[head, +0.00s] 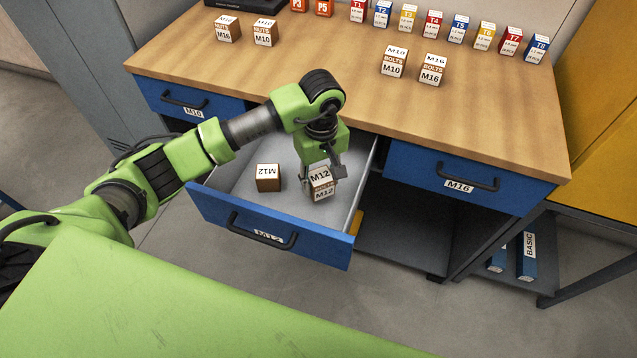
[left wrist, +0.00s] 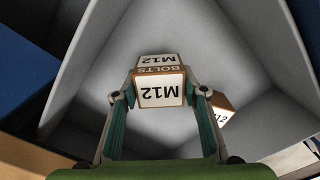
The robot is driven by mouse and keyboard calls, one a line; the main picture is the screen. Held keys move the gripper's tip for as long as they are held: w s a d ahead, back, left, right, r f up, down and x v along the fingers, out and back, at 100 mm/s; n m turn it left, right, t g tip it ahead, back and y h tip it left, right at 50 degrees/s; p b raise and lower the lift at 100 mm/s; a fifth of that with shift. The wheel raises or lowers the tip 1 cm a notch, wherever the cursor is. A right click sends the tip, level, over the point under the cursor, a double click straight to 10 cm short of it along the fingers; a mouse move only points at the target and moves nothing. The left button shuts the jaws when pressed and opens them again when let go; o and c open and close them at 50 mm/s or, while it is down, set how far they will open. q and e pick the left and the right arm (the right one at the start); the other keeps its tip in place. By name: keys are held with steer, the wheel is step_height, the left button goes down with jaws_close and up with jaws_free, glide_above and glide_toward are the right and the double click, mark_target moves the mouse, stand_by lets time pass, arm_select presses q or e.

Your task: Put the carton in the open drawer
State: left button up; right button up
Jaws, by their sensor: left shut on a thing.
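A small white and brown carton marked M12 BOLTS (head: 321,185) is in my left gripper (head: 322,172), over the right part of the open drawer. The gripper is shut on its sides, as the left wrist view also shows, with the carton (left wrist: 160,90) between the fingers (left wrist: 160,96). I cannot tell whether the carton touches the drawer floor. The open blue drawer (head: 215,208), labelled M12, is pulled out below the bench top. Another M12 carton (head: 268,178) sits in its left part, apart from the held one. It shows partly behind a finger in the left wrist view (left wrist: 222,108). My right gripper is not in view.
Closed blue drawers M10 (head: 185,100) and M16 (head: 460,178) flank the open one. On the wooden bench (head: 320,55) stand NUTS cartons (head: 264,33), BOLTS cartons (head: 432,70) and a row of small labelled boxes (head: 432,24) at the back. A yellow cabinet (head: 605,100) stands at the right.

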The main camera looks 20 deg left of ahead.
mark_target(321, 190)
arm_select(q)
step_height(321, 190, down, 4)
steer(key=shift+d+f+p, duration=0.1)
steer(key=shift+p, duration=0.25)
steer(key=shift+f, duration=0.15)
steer(key=o, duration=1.5)
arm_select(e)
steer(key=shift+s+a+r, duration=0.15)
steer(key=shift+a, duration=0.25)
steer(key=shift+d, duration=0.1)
